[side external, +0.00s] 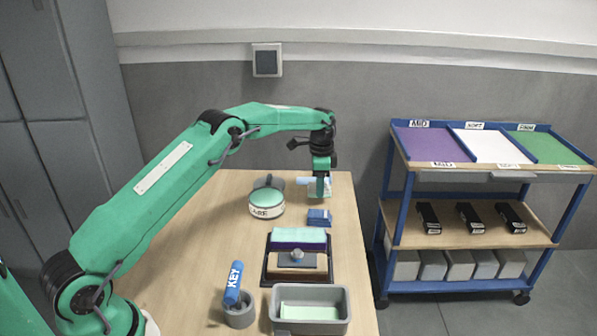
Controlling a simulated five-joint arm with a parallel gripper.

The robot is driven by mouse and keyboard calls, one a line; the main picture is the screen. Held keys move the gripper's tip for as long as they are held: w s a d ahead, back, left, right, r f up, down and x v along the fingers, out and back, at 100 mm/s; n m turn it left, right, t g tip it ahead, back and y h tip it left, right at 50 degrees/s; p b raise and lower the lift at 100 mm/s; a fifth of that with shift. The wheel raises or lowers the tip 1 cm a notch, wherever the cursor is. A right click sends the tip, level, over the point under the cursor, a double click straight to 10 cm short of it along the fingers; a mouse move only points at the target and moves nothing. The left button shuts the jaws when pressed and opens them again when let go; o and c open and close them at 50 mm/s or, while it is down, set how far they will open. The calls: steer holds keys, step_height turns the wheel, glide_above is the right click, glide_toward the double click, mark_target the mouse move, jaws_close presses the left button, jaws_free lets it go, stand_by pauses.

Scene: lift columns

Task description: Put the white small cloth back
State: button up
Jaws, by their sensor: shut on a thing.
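My gripper (320,192) points down low over the far right part of the wooden table. It is shut on a small pale piece (305,181), white to light blue, that shows on both sides of the fingers. The piece is too small and too covered to tell for sure that it is the white small cloth. I cannot tell whether it touches the table. On the blue cart (398,157) at the right, the top has a purple section (432,143), a white section (487,145) and a green section (540,147), with labels.
Near my gripper are a round green-topped tin (266,202) and a small blue block (319,217). Closer stand a dark tray (267,277) with a block, a grey bin (340,315) and a cup (240,317) with a blue KEY tag. The table's left side is clear.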

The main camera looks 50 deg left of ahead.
steer(key=shift+f, duration=1.55)
steer(key=o, duration=1)
steer(key=shift+f, duration=0.15)
steer(key=shift+c, duration=0.2)
step_height(320, 180, up, 12)
steer(key=shift+r, duration=0.2)
